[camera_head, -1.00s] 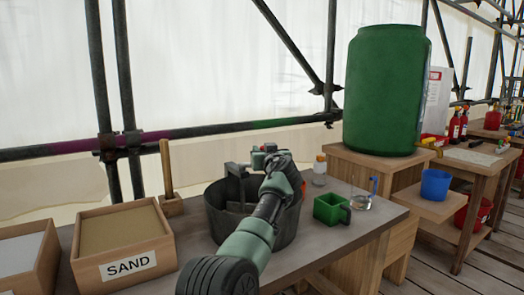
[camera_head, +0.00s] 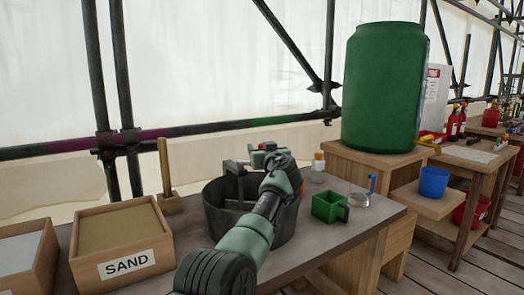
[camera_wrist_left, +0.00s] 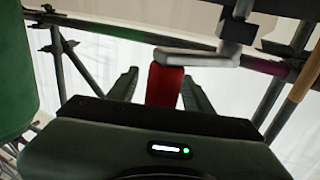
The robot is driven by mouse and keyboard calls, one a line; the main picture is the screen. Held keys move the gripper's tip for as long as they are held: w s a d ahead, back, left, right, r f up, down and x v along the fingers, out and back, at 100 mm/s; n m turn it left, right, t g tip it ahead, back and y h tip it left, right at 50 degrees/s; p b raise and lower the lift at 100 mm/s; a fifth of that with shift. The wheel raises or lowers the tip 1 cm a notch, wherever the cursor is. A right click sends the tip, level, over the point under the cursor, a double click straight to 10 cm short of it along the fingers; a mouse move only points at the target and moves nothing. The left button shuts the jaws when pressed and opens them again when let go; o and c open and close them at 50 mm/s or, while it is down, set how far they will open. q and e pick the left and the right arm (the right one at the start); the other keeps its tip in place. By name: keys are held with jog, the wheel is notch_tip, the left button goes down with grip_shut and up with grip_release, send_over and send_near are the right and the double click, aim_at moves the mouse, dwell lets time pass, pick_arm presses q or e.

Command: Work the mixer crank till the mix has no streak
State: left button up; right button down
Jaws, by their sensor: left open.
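The mixer is a dark grey tub (camera_head: 222,216) on the wooden bench, with a grey frame (camera_head: 236,172) at its top. My left arm reaches across the tub's right side. My left gripper (camera_head: 271,157) is above the tub's rim. In the left wrist view the crank's red grip (camera_wrist_left: 164,88) stands between the two open fingers of my left gripper (camera_wrist_left: 160,86), with a gap at least on the left. A pale grey crank arm (camera_wrist_left: 198,59) runs from the grip's top. The mix inside the tub cannot be seen. My right gripper is not in view.
A sand box (camera_head: 122,240) and another box (camera_head: 25,258) stand left of the tub. A wooden-handled tool (camera_head: 165,175) stands behind. A green drum (camera_head: 383,88) stands beyond.

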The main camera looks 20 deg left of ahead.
pick_arm(q)
jog(key=shift+v, duration=0.9)
jog(key=shift+s+d+f, duration=0.1)
jog(key=shift+s+d, duration=0.1)
jog(key=shift+s, duration=0.1)
jog(key=shift+v, duration=2.7)
